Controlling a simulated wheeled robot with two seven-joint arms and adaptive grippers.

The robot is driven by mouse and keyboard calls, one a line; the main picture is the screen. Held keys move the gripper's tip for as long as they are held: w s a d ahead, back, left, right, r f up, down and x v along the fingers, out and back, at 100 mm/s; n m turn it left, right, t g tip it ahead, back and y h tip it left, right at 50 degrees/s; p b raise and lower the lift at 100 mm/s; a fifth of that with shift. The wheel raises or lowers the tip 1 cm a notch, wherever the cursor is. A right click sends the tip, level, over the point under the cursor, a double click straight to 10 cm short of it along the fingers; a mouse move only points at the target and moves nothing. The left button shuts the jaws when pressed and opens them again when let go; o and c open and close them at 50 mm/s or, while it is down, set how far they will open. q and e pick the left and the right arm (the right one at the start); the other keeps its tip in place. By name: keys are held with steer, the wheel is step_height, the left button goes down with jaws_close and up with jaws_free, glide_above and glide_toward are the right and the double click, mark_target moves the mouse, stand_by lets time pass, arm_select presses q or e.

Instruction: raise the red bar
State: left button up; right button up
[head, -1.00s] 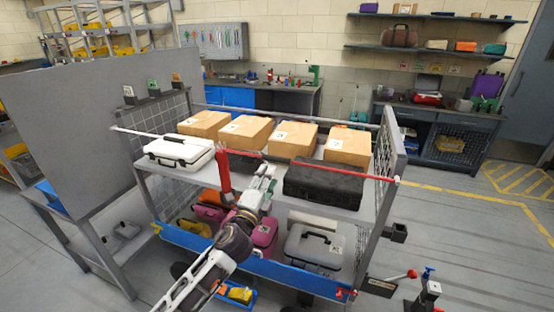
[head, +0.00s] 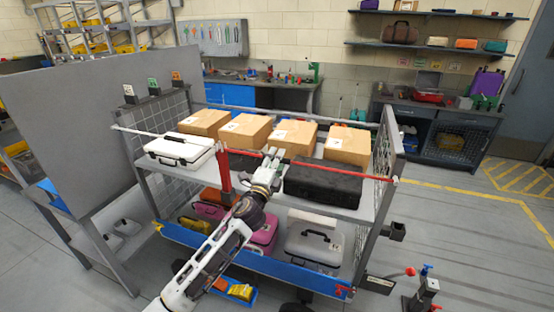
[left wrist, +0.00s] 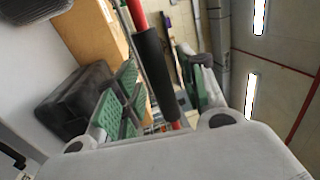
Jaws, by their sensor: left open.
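The red bar (head: 240,152) runs across the front of the rack above its upper shelf. In the left wrist view the red bar (left wrist: 138,17) has a black sleeve (left wrist: 155,75) around it. My left gripper (head: 272,156) is open at the middle of the bar. In the left wrist view the sleeve shows between its green-padded fingers; I cannot tell whether they touch it. The gripper hides a short piece of the bar in the head view. My right gripper is not in view.
Several cardboard boxes (head: 292,138), a white case (head: 178,150) and a black case (head: 322,182) stand on the upper shelf behind the bar. A red upright (head: 225,170) is at the bar's left end. A grey panel (head: 75,140) stands left. The floor at right is mostly clear.

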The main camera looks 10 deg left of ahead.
arm_select(q)
steer(key=shift+w+d, duration=0.1)
steer(key=shift+w, duration=0.2)
steer(key=shift+c, duration=0.5)
jaws_close()
